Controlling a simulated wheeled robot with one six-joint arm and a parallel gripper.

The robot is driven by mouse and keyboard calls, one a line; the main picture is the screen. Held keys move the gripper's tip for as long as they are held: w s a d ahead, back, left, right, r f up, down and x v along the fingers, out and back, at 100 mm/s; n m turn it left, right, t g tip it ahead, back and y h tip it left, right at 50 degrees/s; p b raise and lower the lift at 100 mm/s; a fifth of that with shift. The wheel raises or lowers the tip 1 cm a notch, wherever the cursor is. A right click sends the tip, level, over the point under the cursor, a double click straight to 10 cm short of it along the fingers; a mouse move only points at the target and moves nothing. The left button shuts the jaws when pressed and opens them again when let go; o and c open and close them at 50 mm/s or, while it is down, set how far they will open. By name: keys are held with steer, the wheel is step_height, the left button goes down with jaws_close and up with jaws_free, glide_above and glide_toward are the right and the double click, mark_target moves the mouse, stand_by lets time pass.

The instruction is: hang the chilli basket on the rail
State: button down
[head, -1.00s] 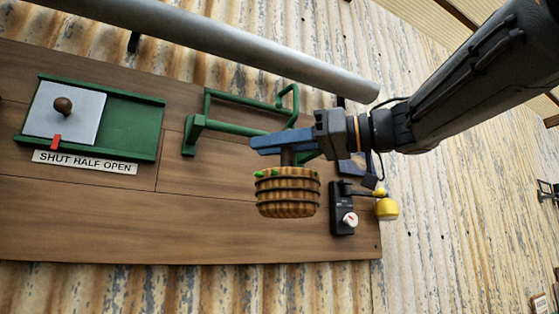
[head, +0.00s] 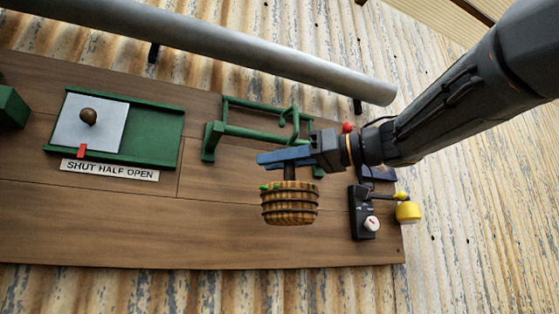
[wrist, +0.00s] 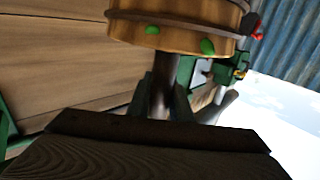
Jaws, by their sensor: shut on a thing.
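The chilli basket (head: 289,206) is a small woven tan basket with green bits at its rim. It hangs below my gripper (head: 285,158), whose blue fingers are shut on the dark stem above the basket. In the wrist view the basket (wrist: 175,28) and its dark stem show close up beyond the finger. The green rail (head: 250,133) is a tube frame on the wooden board, with a hooked end at the right. My gripper is at the rail's lower right in the head view and hides part of it. I cannot tell the depth gap between them.
A green panel with a grey sliding plate (head: 92,122) and a "SHUT HALF OPEN" label sits to the left. A black switch box (head: 363,212) with a yellow knob (head: 408,212) is at the right. A thick grey pipe (head: 250,55) crosses above.

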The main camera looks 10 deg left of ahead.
steer(key=shift+w+a+f+b, duration=0.4)
steer(key=shift+w+a+f, duration=0.1)
steer(key=shift+w, duration=0.2)
steer(key=shift+w+a+f+b, duration=0.35)
steer(key=shift+w+f, duration=0.15)
steer(key=shift+w, duration=0.25)
steer(key=shift+w+a+f+b, duration=0.4)
steer(key=shift+w+a+f, duration=0.1)
steer(key=shift+w, duration=0.2)
steer(key=c, duration=1.5)
jaws_free()
steer(key=shift+d, duration=0.15)
steer(key=b+v, duration=0.2)
steer(key=v, duration=0.5)
steer(key=shift+d, duration=0.15)
steer(key=shift+s+d, duration=0.15)
